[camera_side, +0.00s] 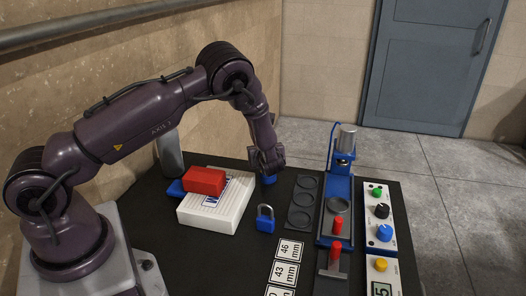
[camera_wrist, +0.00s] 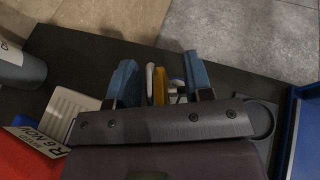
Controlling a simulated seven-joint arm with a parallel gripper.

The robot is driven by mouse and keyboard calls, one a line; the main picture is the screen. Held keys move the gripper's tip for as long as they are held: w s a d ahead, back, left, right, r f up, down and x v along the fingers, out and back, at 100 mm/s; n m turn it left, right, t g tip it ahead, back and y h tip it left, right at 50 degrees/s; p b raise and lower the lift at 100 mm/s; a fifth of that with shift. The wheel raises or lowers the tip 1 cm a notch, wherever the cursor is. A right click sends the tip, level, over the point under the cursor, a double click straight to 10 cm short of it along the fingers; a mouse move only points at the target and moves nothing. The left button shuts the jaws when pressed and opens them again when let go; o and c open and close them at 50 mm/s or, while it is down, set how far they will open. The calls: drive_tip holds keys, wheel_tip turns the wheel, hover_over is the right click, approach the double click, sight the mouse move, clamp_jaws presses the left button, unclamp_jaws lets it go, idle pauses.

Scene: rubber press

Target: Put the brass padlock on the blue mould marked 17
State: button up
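My gripper (camera_side: 267,172) is low over the far part of the dark table in the side view. In the wrist view its two blue fingers (camera_wrist: 160,75) stand apart, with gaps inside them. A narrow brass-yellow thing (camera_wrist: 160,86), perhaps the brass padlock, shows between them beside a pale rounded bar (camera_wrist: 150,80). A small blue and white piece (camera_wrist: 177,84) is near the right finger. The side view does not show the brass padlock clearly. A blue padlock (camera_side: 265,219) stands nearer the camera. A blue block (camera_side: 176,188) is partly hidden; no 17 is readable.
A red block (camera_side: 204,181) lies on a white labelled box (camera_side: 230,207). A dark plate with rings (camera_side: 303,203) lies left of a blue press (camera_side: 337,188). A control panel (camera_side: 381,230) is at the right. Cards with numbers (camera_side: 287,272) lie in front.

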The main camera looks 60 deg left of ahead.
drive_tip(key=shift+r, duration=0.15)
drive_tip(key=shift+d+r, duration=0.15)
drive_tip(key=shift+d, duration=0.15)
drive_tip(key=v, duration=1.1)
drive_tip(key=s+r+n+g+h, duration=0.4)
drive_tip(key=s+r+n, duration=0.6)
drive_tip(key=r+n, duration=0.3)
drive_tip(key=s+d+r+n+t+h, duration=0.4)
drive_tip(key=s+d+r+n+h, duration=0.4)
drive_tip(key=s, duration=0.6)
drive_tip(key=shift+d+r+n+h, duration=0.3)
drive_tip(key=shift+d+r+n, duration=0.2)
drive_tip(key=shift+d+r, duration=0.6)
